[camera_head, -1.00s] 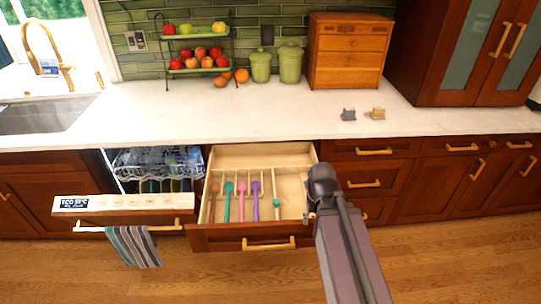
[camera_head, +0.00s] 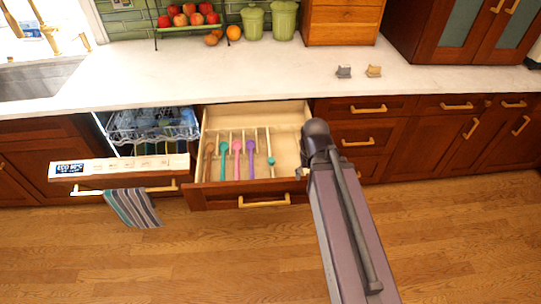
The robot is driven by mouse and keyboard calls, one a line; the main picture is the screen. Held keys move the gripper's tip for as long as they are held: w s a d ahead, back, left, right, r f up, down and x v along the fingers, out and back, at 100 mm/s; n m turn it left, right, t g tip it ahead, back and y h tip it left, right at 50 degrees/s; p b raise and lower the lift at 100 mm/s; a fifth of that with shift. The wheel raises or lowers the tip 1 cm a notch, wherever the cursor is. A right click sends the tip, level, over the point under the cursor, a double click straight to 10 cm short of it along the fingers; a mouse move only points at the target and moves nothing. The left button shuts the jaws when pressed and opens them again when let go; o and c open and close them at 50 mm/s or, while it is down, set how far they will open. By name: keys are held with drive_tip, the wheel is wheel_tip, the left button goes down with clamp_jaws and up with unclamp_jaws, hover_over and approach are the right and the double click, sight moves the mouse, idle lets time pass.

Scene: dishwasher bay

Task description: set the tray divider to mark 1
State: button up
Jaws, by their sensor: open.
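The open drawer (camera_head: 290,115) holds a pale wooden tray with upright slats and several long-handled utensils. One slat, the tray divider (camera_head: 269,145), bears a small teal knob and stands right of the purple utensil (camera_head: 251,150). The marks on the tray are too small to make out. My gripper (camera_head: 302,174) is at the drawer's front right corner, right of the divider and apart from it. It is open and looks empty; my arm's dark wrist hides much of it.
The drawer's front with a brass handle (camera_head: 264,201) sticks out over the wood floor. Left of it, the dishwasher (camera_head: 120,166) is open with a rack and a striped towel (camera_head: 132,207).

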sight(271, 159)
drive_tip(key=w+a+r+m+p, duration=0.2)
drive_tip(key=w+a+m, duration=0.2)
drive_tip(key=w, duration=0.4)
drive_tip(key=w+a+r+m+p, duration=0.3)
drive_tip(key=w+a+m, duration=0.1)
drive_tip(key=w+a, duration=0.2)
drive_tip(key=shift+w+a+m, duration=0.2)
drive_tip(key=shift+w+m, duration=0.2)
drive_tip(key=shift+w, duration=0.45)
drive_tip(key=shift+f, duration=0.15)
wheel_tip(271, 159, down, 14)
drive_tip(key=b, duration=1.3)
drive_tip(key=shift+d+r+b, duration=0.1)
drive_tip(key=shift+r+b, duration=0.15)
drive_tip(key=shift+b, duration=0.15)
clamp_jaws()
